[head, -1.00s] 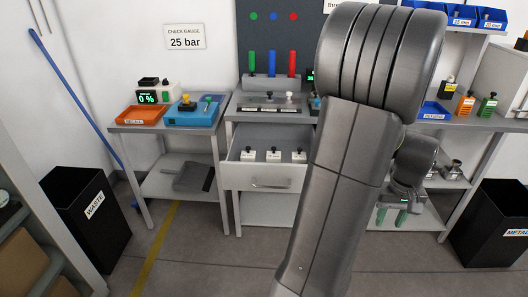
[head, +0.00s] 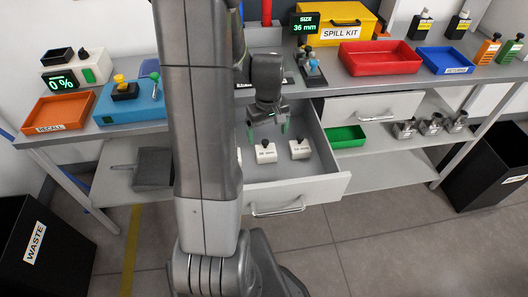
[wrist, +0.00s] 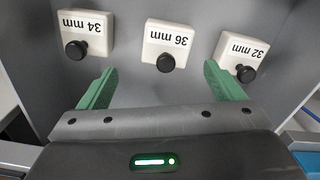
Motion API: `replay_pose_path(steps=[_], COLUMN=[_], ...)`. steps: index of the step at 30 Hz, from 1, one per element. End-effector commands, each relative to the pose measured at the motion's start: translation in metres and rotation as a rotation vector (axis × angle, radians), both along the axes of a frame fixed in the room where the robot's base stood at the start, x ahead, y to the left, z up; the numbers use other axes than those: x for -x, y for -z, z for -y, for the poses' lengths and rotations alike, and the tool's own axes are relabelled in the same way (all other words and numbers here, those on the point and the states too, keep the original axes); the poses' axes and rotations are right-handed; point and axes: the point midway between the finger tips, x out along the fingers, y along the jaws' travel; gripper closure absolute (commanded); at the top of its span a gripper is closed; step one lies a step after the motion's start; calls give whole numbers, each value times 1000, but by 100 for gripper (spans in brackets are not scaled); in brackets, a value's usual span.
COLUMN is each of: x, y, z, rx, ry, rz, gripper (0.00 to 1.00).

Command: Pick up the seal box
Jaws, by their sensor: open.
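Three white boxes with black knobs stand in a row in the open grey drawer (head: 312,185). In the wrist view they read 34 mm (wrist: 84,32), 36 mm (wrist: 168,40) and 32 mm (wrist: 240,50), upside down. In the head view the 36 mm box (head: 264,154) and the 34 mm box (head: 300,150) show; my arm hides the third. My gripper (wrist: 161,70) is open and empty, its green fingers either side of the 36 mm box's knob in the picture, apart from it. In the head view my gripper (head: 268,127) hangs over the drawer, behind the boxes.
A display (head: 306,24) reads SIZE 36 mm. The bench holds a yellow spill kit (head: 335,22), a red tray (head: 380,58), a blue returns tray (head: 446,61) and an orange recall tray (head: 58,113). A green tray (head: 346,137) sits right of the drawer. The drawer walls surround my gripper.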

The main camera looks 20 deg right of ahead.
Motion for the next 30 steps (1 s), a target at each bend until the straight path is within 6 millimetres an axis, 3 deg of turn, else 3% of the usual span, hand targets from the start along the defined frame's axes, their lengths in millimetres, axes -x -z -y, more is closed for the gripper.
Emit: replay_pose_path(steps=[8,16,26,30], x=[2,4,3,3], y=[23,60,66,66], z=[-2,-5,-5,-5], rx=[-2,-1,0,0], ry=[0,0,0,0], rz=[-3,-2,1,1], gripper=[12,12,12,40])
